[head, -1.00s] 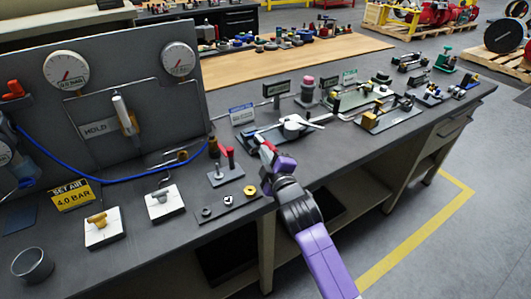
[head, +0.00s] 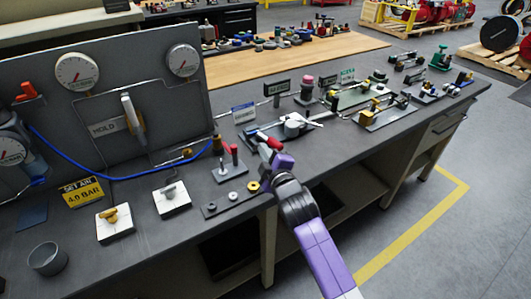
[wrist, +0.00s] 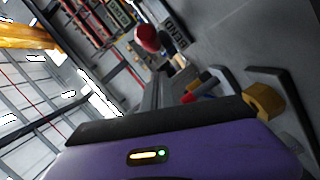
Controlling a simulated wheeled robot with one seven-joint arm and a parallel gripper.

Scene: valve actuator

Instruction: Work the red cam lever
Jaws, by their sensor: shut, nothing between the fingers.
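A red lever (head: 269,141) lies low on a dark fixture with a round grey-white part (head: 294,121), in the middle of the bench in the head view. My gripper (head: 267,150) is shut and empty, with its tip close beside the red lever; I cannot tell whether they touch. My purple gripper body hides part of the fixture. In the wrist view a purple and black part of my gripper (wrist: 170,145) fills the bottom. Beyond it are a red rounded knob (wrist: 147,38) and a smaller red piece (wrist: 205,98); I cannot tell which is the lever.
A plate with an upright red-handled post (head: 235,154) stands left of my gripper. A strip with small rings (head: 232,197) lies at the front edge. A gauge panel (head: 110,100) stands at the left. More fixtures (head: 388,112) crowd the right. The bench front is partly clear.

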